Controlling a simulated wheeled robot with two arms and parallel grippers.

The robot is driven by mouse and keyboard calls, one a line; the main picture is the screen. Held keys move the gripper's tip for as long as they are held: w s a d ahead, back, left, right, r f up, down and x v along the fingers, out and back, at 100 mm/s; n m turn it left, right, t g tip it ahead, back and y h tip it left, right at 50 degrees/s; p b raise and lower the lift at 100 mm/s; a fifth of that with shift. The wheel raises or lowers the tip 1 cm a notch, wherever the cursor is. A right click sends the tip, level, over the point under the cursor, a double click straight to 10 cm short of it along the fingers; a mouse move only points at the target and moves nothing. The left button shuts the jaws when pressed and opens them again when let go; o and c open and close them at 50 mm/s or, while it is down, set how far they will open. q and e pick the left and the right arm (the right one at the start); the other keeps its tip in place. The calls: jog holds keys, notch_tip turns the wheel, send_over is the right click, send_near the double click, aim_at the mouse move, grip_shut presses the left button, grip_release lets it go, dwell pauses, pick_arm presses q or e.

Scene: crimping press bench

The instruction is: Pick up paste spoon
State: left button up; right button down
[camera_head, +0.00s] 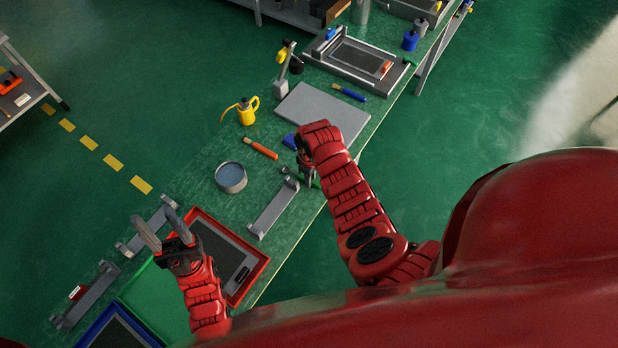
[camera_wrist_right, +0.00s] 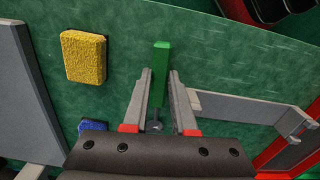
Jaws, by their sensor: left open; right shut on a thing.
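The paste spoon, seen as a green bar-like handle (camera_wrist_right: 161,58) with a thin grey metal part, lies between the fingers of my right gripper (camera_wrist_right: 160,78) in the right wrist view. My right gripper (camera_head: 308,178) is shut on it, low over the bench's near edge in the head view. There only a bit of green shows beside the fingers, and the wrist hides the rest. I cannot tell whether the spoon touches the bench. My left gripper (camera_head: 160,227) is open and empty, above the bench's left part near the red-rimmed tray (camera_head: 262,262).
A grey bracket (camera_head: 272,210) and a grey plate (camera_head: 322,112) are close by. A yellow sponge (camera_wrist_right: 84,56) lies beside the spoon.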

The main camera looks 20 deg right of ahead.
jog(key=shift+r, duration=0.1)
jog(key=shift+w+r+b, duration=0.1)
jog(key=shift+r+b, duration=0.25)
jog(key=shift+r, duration=0.2)
notch_tip(320, 180, up, 6)
jog(key=b, duration=0.2)
jog(key=shift+f+b, duration=0.1)
jog(key=shift+b, duration=0.2)
notch_tip(320, 180, up, 3)
jog(key=shift+f+p, duration=0.1)
jog(key=shift+p, duration=0.5)
jog(key=c, duration=1.4)
grip_release()
grip_shut()
